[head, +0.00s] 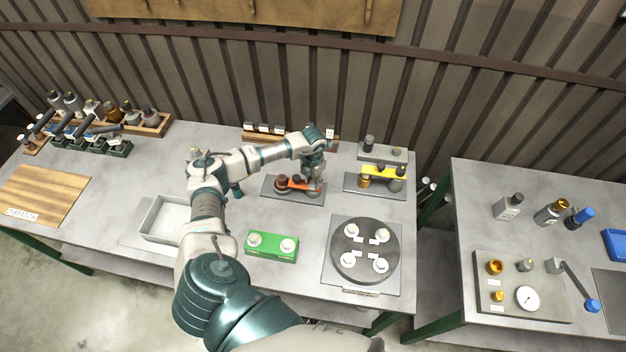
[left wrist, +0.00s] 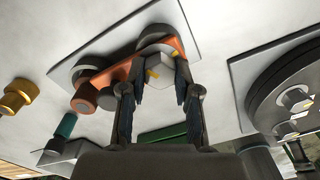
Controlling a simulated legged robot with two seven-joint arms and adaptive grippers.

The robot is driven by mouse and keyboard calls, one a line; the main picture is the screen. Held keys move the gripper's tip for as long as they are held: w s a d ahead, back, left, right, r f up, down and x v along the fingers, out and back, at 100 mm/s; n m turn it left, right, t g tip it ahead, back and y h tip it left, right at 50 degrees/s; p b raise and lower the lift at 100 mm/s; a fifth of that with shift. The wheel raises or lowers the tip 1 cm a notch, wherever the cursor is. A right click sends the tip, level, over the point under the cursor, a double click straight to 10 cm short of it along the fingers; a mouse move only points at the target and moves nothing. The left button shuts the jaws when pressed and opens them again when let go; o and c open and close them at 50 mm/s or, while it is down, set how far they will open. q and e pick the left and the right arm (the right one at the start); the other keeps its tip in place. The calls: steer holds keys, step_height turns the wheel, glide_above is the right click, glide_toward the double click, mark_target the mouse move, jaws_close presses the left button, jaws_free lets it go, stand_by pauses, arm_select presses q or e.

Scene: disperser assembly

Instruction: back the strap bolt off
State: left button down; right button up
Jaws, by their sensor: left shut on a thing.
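An orange strap (head: 298,184) lies across two round seats on a grey plate (head: 270,193) near the back middle of the table. In the left wrist view the strap (left wrist: 118,78) runs from a copper-coloured knob (left wrist: 86,96) towards a pale hex bolt head (left wrist: 157,72) with a yellow mark. My left gripper (head: 314,182) reaches down over the right end of the strap. In the left wrist view its two fingers (left wrist: 155,88) stand on either side of the bolt head, shut on it. The bolt's shank is hidden. My right gripper is not in view.
A similar plate with a yellow strap (head: 384,172) stands just right. A round dark turntable (head: 365,250) with white pieces, a green block (head: 271,246) and a white tray (head: 168,218) lie nearer. A second table (head: 540,230) with parts stands right, across a gap.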

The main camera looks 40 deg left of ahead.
arm_select(q)
steer(key=n, duration=0.4)
steer(key=n+p, duration=0.1)
steer(key=shift+w+r+n, duration=0.25)
steer(key=shift+n, duration=0.15)
steer(key=n, duration=0.3)
steer(key=shift+p, duration=0.4)
steer(key=shift+a+n, duration=0.1)
steer(key=shift+n, duration=0.5)
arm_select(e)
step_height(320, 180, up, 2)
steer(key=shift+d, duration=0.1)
arm_select(q)
steer(key=c, duration=1.1)
jaws_free()
steer(key=shift+o, duration=1.3)
steer(key=shift+f, duration=0.25)
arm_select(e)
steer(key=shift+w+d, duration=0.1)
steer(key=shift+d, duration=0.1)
arm_select(q)
steer(key=shift+s, duration=0.1)
